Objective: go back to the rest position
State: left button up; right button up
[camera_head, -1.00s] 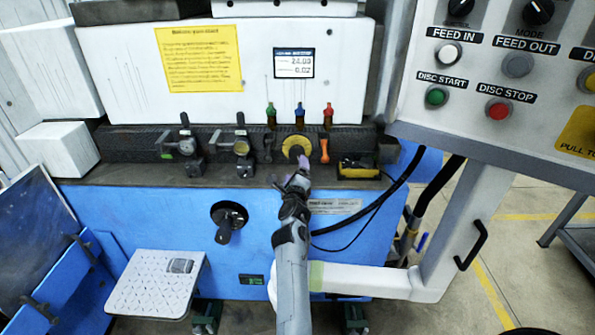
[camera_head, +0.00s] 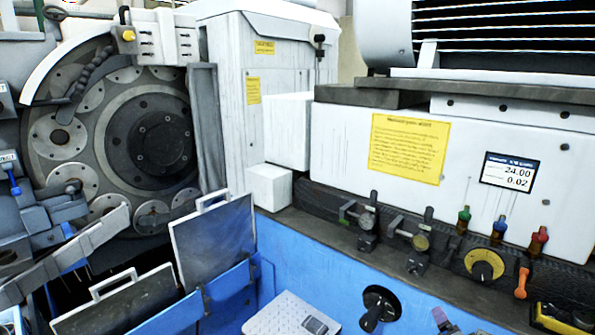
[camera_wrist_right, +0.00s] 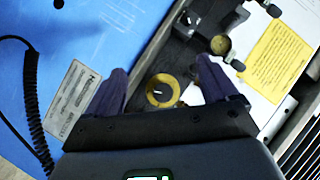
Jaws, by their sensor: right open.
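My right gripper (camera_wrist_right: 158,82) shows in the right wrist view with its two dark purple fingers spread apart and nothing between them. The yellow dial (camera_wrist_right: 161,90) of the machine shows beyond the gap between the fingers; how far away it is I cannot tell. In the head view the same yellow dial (camera_head: 485,265) sits on the dark control rail at the lower right. A small pale piece at the bottom edge there may be part of my right arm. My left gripper is in neither current view.
The grinder's large round disc head (camera_head: 155,140) fills the left of the head view. Hinged grey panels (camera_head: 215,240) stand in front of it. Gauges (camera_head: 420,242), coloured knobs and a black rotary handle (camera_head: 379,305) project from the machine front. A coiled black cable (camera_wrist_right: 32,110) hangs at left in the wrist view.

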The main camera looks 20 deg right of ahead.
jog(key=s+a+f+n+g+y+p, duration=0.1)
jog(key=s+a+f+n+g+y, duration=0.1)
jog(key=s+a+f+n, duration=0.45)
jog(key=s+a+f+n+g+y, duration=0.2)
jog(key=s+a+n+y, duration=0.15)
jog(key=a, duration=0.55)
jog(key=s+a+f+n+g+y+p, duration=0.1)
jog(key=s+a+f+n+g, duration=0.2)
jog(key=s+a, duration=0.45)
jog(key=s+a+f+n+g+y, duration=0.15)
jog(key=s+a+n, duration=0.35)
jog(key=s, duration=0.6)
notch_tip(320, 180, up, 38)
jog(key=w+h+p, duration=0.1)
jog(key=p, duration=3.7)
jog(key=shift+r+g, duration=0.25)
jog(key=shift+g, duration=0.1)
jog(key=shift+w, duration=0.1)
